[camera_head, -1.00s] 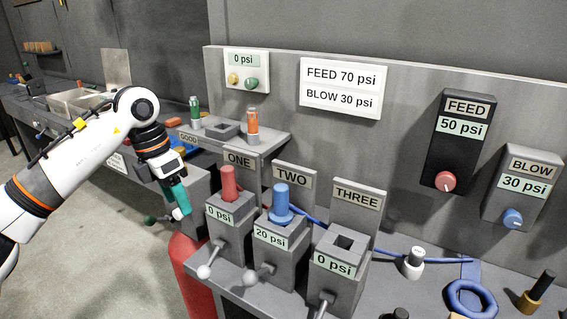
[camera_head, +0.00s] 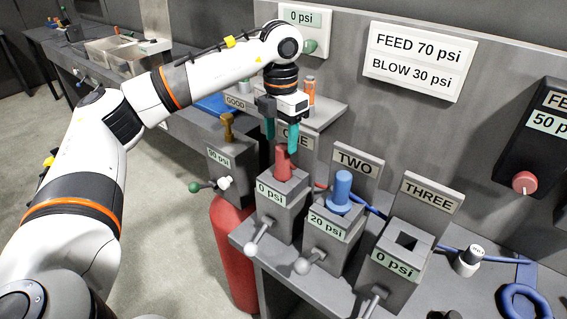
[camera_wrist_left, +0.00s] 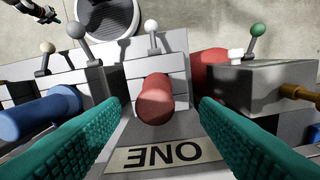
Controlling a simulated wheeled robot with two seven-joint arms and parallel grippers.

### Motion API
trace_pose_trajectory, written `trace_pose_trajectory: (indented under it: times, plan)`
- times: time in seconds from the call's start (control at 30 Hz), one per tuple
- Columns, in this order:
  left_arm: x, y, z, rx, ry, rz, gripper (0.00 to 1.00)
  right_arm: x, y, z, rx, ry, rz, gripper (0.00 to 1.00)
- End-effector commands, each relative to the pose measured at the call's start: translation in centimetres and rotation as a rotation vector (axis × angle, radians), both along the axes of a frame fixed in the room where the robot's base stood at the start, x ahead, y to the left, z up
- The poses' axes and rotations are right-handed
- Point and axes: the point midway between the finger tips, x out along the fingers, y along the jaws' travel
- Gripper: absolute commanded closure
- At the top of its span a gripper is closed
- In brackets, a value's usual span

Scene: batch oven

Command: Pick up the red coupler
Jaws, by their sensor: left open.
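The red coupler (camera_head: 284,162) stands upright in the socket block (camera_head: 282,200) in front of the ONE sign, whose display reads 0 psi. My left gripper (camera_head: 282,145) is open just above it, its teal fingers pointing down. In the left wrist view the red coupler (camera_wrist_left: 155,100) shows between the two open teal fingers, a little beyond their tips, with clear gaps on both sides.
A blue coupler (camera_head: 342,190) stands in block TWO, close on the right. Block THREE (camera_head: 397,262) has an empty socket. A brass fitting (camera_head: 228,127) stands on the block to the left. Ball-ended levers (camera_head: 251,248) stick out in front.

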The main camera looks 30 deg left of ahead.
Motion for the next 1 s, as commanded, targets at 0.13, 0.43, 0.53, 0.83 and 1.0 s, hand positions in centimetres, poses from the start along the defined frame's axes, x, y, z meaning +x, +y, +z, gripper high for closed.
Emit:
trace_pose_trajectory:
  times: [0.13, 0.43, 0.53, 0.83, 1.0]
  plan:
    - [0.0, -0.2, -1.4, 0.000, 0.005, -0.001, 0.44, 0.0, 0.6, 1.4, 0.006, -0.001, -0.001, 1.00]
    - [0.1, -0.3, -5.1, -0.001, 0.002, -0.001, 0.44, 0.0, 1.4, 2.7, 0.018, 0.000, -0.003, 1.00]
    - [0.1, -0.4, -5.2, 0.000, 0.001, -0.001, 0.44, 0.0, 1.4, 2.6, 0.018, 0.000, -0.002, 1.00]
    - [0.2, -0.3, -5.2, 0.000, 0.000, -0.001, 0.74, 0.0, 1.0, 2.6, 0.012, 0.000, 0.000, 1.00]
    - [0.2, -0.3, -5.1, -0.001, -0.001, -0.001, 0.96, 0.0, 0.7, 2.6, 0.008, 0.000, 0.001, 1.00]
